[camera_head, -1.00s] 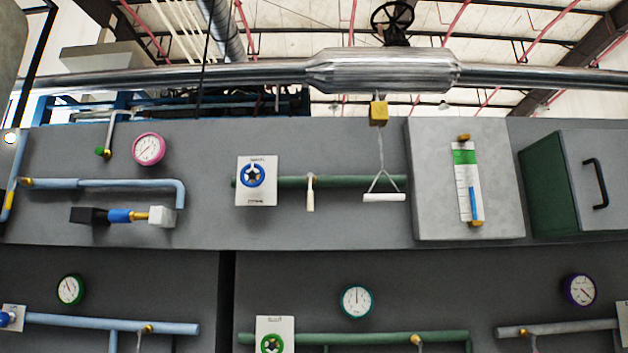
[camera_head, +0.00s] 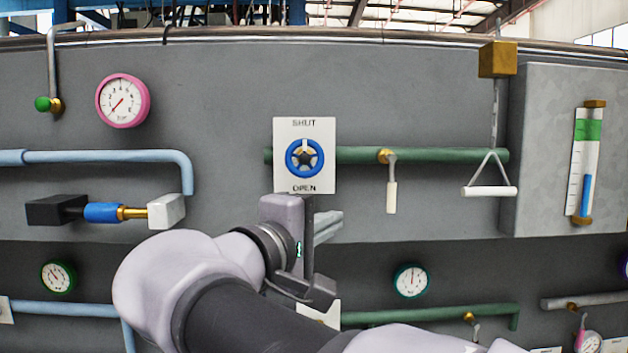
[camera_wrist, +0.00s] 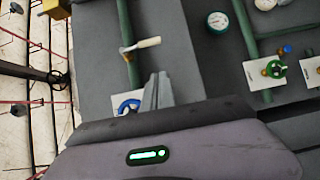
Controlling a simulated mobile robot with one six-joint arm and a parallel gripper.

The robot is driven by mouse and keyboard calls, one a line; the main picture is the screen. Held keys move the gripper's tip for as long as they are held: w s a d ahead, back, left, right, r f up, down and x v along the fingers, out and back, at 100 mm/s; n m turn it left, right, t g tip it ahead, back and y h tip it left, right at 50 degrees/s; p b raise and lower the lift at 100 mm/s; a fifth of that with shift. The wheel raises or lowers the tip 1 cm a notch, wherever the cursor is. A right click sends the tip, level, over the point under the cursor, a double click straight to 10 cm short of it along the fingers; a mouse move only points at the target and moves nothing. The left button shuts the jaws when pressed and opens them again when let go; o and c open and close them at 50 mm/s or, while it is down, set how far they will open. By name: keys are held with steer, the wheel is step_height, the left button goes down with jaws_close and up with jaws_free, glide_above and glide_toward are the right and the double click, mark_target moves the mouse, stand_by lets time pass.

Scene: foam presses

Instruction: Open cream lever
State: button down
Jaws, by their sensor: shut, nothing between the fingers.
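The cream lever (camera_head: 391,197) hangs straight down from a brass valve (camera_head: 386,156) on the green pipe (camera_head: 445,156). In the wrist view the lever (camera_wrist: 148,43) shows above the fingers and clear of them. My gripper (camera_head: 328,226) is shut and empty. It is left of the lever and a little lower, just below the blue wheel's white plate. In the wrist view my gripper (camera_wrist: 160,92) overlaps part of that plate. Nothing hides the lever in the head view.
The blue wheel (camera_head: 305,158) on its SHUT/OPEN plate is left of the lever. A white triangle pull handle (camera_head: 489,191) hangs to the right, beside a grey box (camera_head: 545,150) with a gauge. A lower green pipe (camera_head: 430,313) runs below.

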mark_target(392, 187)
steer(key=s+d+r+p+x, duration=0.1)
steer(key=d+p+x, duration=0.1)
steer(key=x, duration=1)
steer(key=shift+d+r, duration=0.2)
steer(key=shift+d, duration=0.1)
steer(key=shift+s, duration=0.1)
steer(key=shift+d+f+n+t+b, duration=0.2)
steer(key=shift+n+t+b, duration=0.1)
steer(key=shift+b, duration=0.5)
